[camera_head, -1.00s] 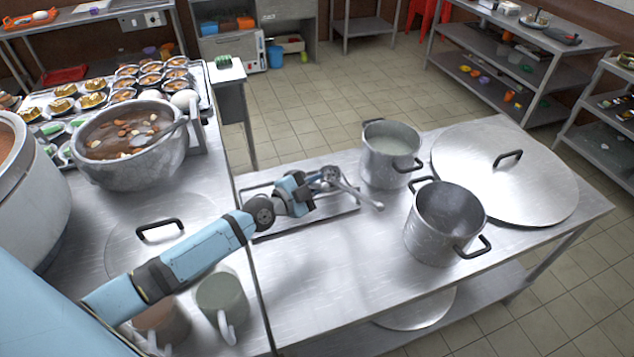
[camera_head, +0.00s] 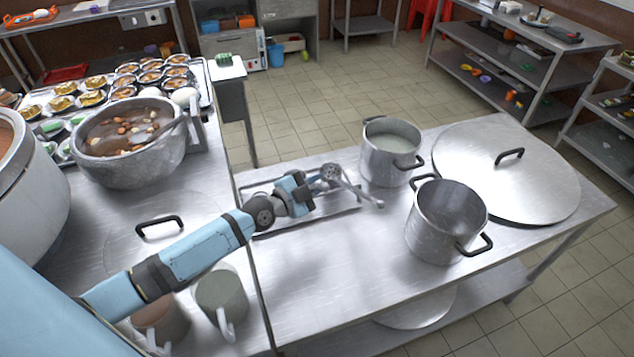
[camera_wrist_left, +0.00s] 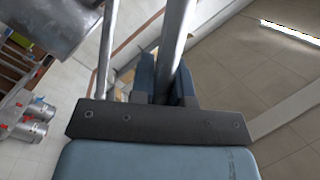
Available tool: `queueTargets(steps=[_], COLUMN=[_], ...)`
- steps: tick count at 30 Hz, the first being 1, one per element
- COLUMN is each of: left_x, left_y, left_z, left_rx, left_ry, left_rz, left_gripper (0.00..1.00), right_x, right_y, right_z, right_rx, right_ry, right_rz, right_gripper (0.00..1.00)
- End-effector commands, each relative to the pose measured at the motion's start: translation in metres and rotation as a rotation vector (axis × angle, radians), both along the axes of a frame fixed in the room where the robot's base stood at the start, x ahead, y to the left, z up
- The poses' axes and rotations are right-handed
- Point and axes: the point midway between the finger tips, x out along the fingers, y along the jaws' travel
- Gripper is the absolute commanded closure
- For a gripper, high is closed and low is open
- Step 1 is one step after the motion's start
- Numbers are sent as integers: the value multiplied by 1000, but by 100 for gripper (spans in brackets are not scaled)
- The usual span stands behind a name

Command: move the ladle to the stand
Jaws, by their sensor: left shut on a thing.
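My left gripper (camera_head: 332,174) is over the right part of a shallow metal tray on the steel table. It is shut on a thin grey metal rod, which looks like the ladle's handle (camera_head: 362,194). The rod slants down to the right, past the tray edge, towards the gap between the two pots. In the left wrist view the rod (camera_wrist_left: 176,38) runs up from between the dark fingers (camera_wrist_left: 165,85). The ladle's bowl is not clear. The tray (camera_head: 340,209), possibly the stand, lies under my gripper; my arm hides part of it. My right gripper is not in view.
A pot with pale liquid (camera_head: 390,160) and an empty pot (camera_head: 432,235) stand right of my gripper, near a large lid (camera_head: 480,180). A stew pot (camera_head: 130,168) stands left. The table's front middle (camera_head: 320,285) is clear.

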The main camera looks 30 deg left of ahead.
Motion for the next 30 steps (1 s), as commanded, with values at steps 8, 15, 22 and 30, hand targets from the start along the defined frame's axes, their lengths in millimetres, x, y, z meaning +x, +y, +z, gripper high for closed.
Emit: queueTargets(steps=[8,15,22,30], left_x=[0,0,0,-16], left_y=[0,0,0,7], left_z=[-3,-4,-4,-6], left_rx=[1,1,1,2], left_ry=[-1,-1,0,2], left_rz=[1,1,0,1], left_gripper=[100,63,54,54], right_x=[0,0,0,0], right_y=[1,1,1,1], right_z=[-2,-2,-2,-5], right_rx=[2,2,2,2], right_ry=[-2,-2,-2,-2], right_rz=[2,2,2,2], right_gripper=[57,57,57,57])
